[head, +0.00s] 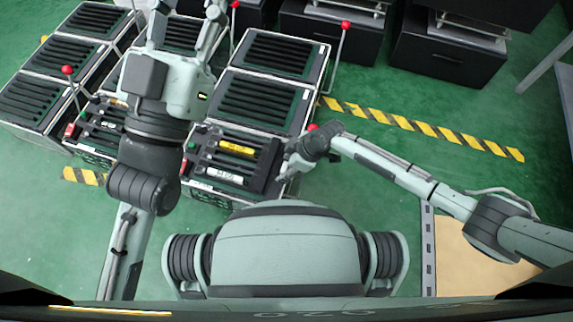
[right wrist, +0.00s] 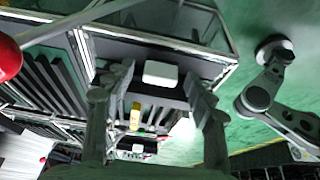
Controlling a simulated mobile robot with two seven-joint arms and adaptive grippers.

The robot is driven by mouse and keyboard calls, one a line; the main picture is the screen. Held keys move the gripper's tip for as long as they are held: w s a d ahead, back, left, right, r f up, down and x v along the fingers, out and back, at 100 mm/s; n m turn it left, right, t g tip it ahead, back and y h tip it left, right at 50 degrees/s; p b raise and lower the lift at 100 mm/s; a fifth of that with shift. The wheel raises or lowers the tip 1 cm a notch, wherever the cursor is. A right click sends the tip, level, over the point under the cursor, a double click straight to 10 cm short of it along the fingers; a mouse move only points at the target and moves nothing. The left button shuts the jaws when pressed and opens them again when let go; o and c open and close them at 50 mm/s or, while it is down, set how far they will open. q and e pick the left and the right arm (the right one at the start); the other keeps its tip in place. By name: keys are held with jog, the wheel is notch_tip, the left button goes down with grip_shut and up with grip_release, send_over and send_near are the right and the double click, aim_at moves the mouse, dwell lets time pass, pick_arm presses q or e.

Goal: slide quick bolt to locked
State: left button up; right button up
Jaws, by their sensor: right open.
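My right gripper (head: 287,170) reaches in from the right to the right edge of the front fixture box (head: 265,135). In the right wrist view its two fingers (right wrist: 160,82) stand apart, with a small white block (right wrist: 161,74) showing between and beyond them; contact cannot be told. The block may be the quick bolt's handle, but I cannot be sure; the bolt is not clear in the head view. My left gripper (head: 186,25) is raised over the boxes at the upper left, its fingers spread and empty.
Slatted boxes (head: 265,97) stand close together around the front box. Red-knobbed levers stick up, one (head: 312,127) beside my right gripper; a red knob (right wrist: 8,57) looms in the right wrist view.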

aim_at(267, 163)
grip_shut()
jog(key=a, duration=0.1)
jog(key=w+a, duration=0.1)
jog(key=a, duration=0.2)
jog(key=shift+w+a, duration=0.3)
jog(key=shift+a, duration=0.1)
pick_arm(q)
jog(key=shift+s+r, duration=0.2)
jog(key=shift+r, duration=0.05)
pick_arm(e)
jog(key=shift+a, duration=0.2)
grip_release()
pick_arm(q)
jog(key=shift+w+a, duration=0.1)
pick_arm(e)
jog(key=shift+r, duration=0.1)
jog(key=v, duration=1.2)
